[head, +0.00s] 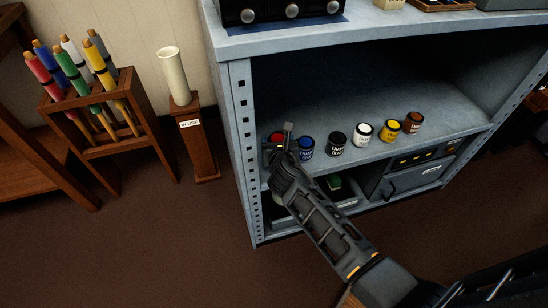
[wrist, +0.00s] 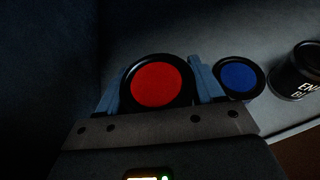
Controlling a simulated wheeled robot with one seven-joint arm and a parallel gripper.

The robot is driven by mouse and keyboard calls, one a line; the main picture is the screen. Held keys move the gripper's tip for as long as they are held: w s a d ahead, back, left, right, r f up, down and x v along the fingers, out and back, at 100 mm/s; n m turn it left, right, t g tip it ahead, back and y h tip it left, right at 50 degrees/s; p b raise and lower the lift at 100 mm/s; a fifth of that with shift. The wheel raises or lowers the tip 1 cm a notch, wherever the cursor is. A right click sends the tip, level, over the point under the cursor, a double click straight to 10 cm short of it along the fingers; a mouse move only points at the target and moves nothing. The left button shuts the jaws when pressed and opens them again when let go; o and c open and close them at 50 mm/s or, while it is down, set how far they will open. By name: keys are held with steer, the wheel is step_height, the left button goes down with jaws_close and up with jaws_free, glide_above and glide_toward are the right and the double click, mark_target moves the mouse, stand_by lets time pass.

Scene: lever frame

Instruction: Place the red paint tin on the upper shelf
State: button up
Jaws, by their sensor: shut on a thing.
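The red paint tin (head: 277,138) is at the left end of the row of tins on the upper shelf (head: 330,115), mostly hidden by my gripper in the head view. In the wrist view its red lid (wrist: 157,84) faces the camera, upright between the two blue-grey fingers. My gripper (head: 282,146) is shut on the tin, with one finger on each side (wrist: 160,85). The tin is at shelf level; I cannot tell whether its base touches the shelf.
A blue tin (head: 306,147) stands close to the right finger. Black (head: 337,143), white (head: 363,133), yellow (head: 389,131) and brown (head: 413,122) tins continue the row. The cabinet's left post (head: 243,150) is close to my gripper. The shelf behind the tins is clear.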

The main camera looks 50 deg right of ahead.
steer(key=shift+w+a+f, duration=0.25)
steer(key=shift+a+f, duration=0.15)
steer(key=shift+a, duration=0.2)
steer(key=shift+f+b, duration=1.2)
steer(key=shift+f, duration=0.75)
